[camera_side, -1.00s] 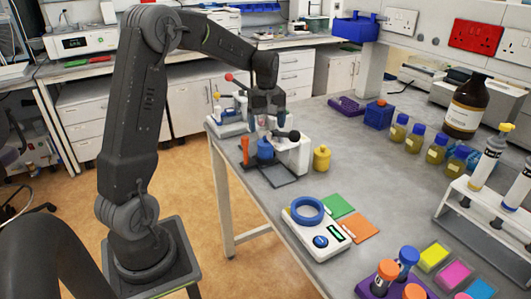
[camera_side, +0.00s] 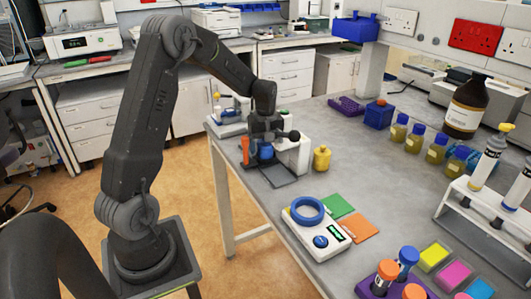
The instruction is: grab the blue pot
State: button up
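The blue pot (camera_side: 266,151) stands upright on the dark base plate of the tablet press, near the left edge of the bench. My gripper (camera_side: 266,145) points down over it, with its dark fingers at the pot's upper part, one on each side. The fingers are small and dark here, so I cannot tell whether they are closed on the pot or still apart from it. The pot's top is hidden by the gripper.
The white tablet press (camera_side: 296,155) stands just right of the gripper, with an orange upright piece (camera_side: 245,152) to the left. A yellow pot (camera_side: 321,159) is further right. A white balance (camera_side: 318,236) with a blue ring (camera_side: 307,211) is in front.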

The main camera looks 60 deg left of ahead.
jog(key=c, duration=0.7)
jog(key=shift+c, duration=0.2)
